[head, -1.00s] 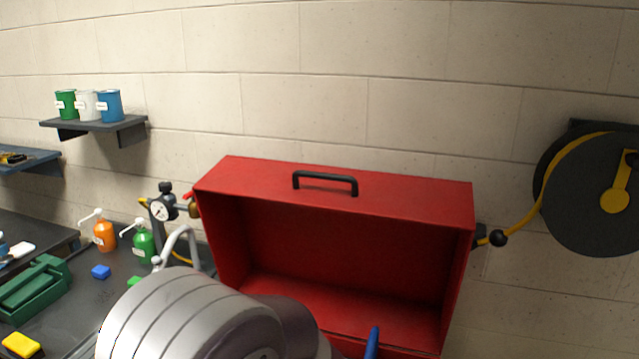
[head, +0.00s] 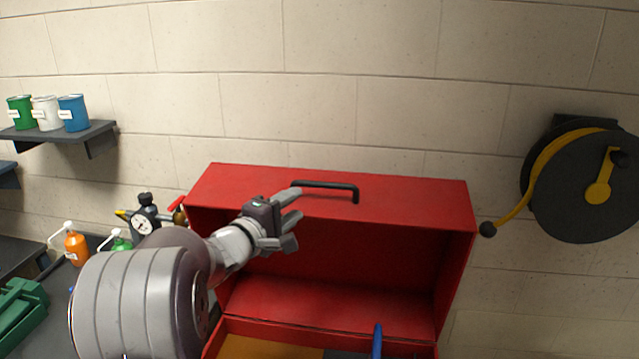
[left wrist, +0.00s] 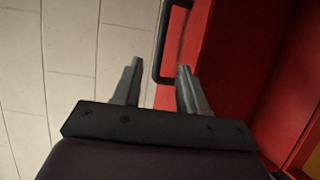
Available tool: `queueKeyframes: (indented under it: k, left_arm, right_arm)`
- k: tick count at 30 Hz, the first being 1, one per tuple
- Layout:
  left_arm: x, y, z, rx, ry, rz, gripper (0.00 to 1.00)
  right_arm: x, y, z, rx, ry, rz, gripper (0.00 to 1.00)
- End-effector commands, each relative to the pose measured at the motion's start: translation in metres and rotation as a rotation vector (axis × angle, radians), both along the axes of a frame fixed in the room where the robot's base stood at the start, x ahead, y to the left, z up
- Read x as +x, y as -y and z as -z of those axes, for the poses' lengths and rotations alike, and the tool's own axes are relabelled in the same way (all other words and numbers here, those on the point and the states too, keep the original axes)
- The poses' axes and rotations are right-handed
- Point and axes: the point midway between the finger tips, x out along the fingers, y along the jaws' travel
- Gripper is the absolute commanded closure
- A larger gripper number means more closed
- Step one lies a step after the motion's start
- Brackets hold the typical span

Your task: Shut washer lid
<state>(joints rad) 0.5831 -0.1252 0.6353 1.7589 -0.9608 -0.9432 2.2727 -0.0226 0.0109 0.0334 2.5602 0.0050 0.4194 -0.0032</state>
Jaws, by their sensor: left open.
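The washer is a red box with its red lid (head: 410,199) raised, its inside facing me. A black bar handle (head: 335,185) sits on the lid's outer panel. My left gripper (head: 294,217) is open and empty, in front of the lid, just left of and below the handle. In the left wrist view the open fingers (left wrist: 158,82) point toward the handle (left wrist: 163,45), which lies ahead of and between the fingertips; I see no contact. The washer's basin (head: 270,346) is partly visible below, with a blue item (head: 377,341) standing in it. My right gripper is not in view.
A hose reel (head: 590,185) hangs on the wall at right. A gauge (head: 143,222) and an orange bottle (head: 76,246) stand left of the washer. Cans rest on a wall shelf (head: 100,134). A green caddy (head: 22,318) is on the left bench.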

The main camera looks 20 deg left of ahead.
Motion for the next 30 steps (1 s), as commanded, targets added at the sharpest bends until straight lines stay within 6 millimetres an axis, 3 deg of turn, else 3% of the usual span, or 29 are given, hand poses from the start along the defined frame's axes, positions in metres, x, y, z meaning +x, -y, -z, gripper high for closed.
queueKeyframes:
  k: [15, 21, 29, 30]
  left_arm:
    - [0.102, 0.015, 0.001, 0.002, -0.003, -0.002, 0.58]
    - [0.116, 0.016, 0.003, 0.002, -0.003, -0.003, 0.58]
    - [0.118, 0.017, 0.004, 0.002, -0.003, -0.003, 0.58]
    - [0.118, 0.017, 0.004, 0.002, -0.003, -0.003, 0.64]
  right_arm:
    - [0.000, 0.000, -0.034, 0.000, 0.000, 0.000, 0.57]
    - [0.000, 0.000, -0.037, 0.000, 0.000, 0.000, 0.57]
    - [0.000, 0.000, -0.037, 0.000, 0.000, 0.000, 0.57]
    - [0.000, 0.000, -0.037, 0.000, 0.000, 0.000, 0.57]
